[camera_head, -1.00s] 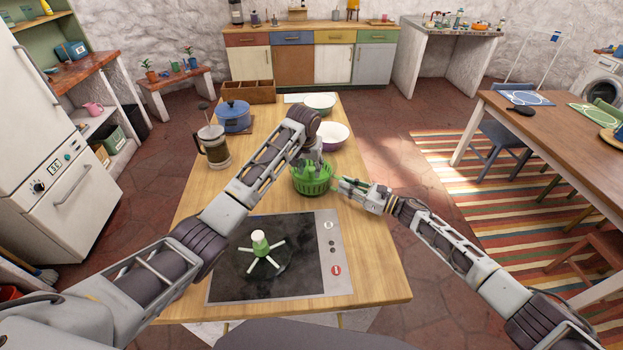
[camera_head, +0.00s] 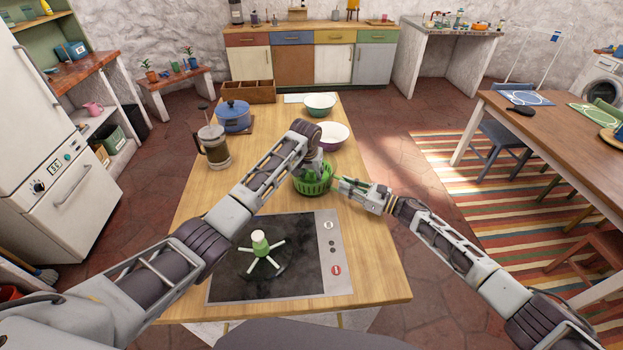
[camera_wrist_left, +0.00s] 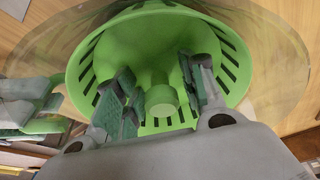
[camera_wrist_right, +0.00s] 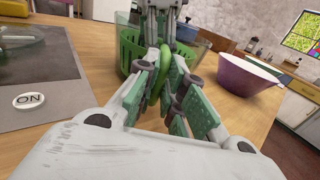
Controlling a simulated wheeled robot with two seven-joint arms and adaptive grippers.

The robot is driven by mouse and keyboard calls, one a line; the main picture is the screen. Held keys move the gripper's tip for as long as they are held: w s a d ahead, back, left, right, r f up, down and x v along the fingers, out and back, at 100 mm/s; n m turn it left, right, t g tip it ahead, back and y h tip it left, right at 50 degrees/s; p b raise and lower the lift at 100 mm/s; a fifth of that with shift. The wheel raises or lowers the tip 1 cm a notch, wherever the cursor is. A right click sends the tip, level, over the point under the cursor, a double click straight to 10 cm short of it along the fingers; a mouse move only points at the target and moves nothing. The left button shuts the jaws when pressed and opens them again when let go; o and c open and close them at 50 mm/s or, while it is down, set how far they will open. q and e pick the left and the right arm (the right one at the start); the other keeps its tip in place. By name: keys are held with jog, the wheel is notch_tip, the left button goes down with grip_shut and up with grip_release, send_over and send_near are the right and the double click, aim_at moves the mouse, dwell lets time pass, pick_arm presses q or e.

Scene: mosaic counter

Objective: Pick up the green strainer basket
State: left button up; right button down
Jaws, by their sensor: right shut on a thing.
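The green strainer basket (camera_head: 316,186) stands upright in a clear bowl on the wooden counter; the bowl's rim (camera_wrist_left: 285,60) shows in the left wrist view. My left gripper (camera_wrist_left: 158,92) points down into the basket. Its fingers are open on both sides of the green central post (camera_wrist_left: 162,101), with gaps still visible. My right gripper (camera_head: 338,183) is at the bowl's right side. In the right wrist view its fingers (camera_wrist_right: 160,85) are shut on a green loop-shaped handle (camera_wrist_right: 162,72), which seems to belong to the bowl. The handle's attachment is hidden.
A black hob (camera_head: 300,285) in front bears a green-and-white knobbed, spoked piece (camera_head: 261,245). A white-and-purple bowl (camera_head: 332,136) and a green bowl (camera_head: 320,104) stand behind the basket. A French press (camera_head: 214,148) and blue pot (camera_head: 233,117) stand at left.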

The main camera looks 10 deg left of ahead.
dwell(0.3)
pick_arm(q)
grip_shut()
jog(key=shift+r, duration=0.15)
notch_tip(320, 180, up, 18)
dwell(1.0)
pick_arm(e)
jog(key=c, duration=1.4)
grip_release()
jog(key=shift+c, duration=0.2)
jog(key=shift+d, duration=0.2)
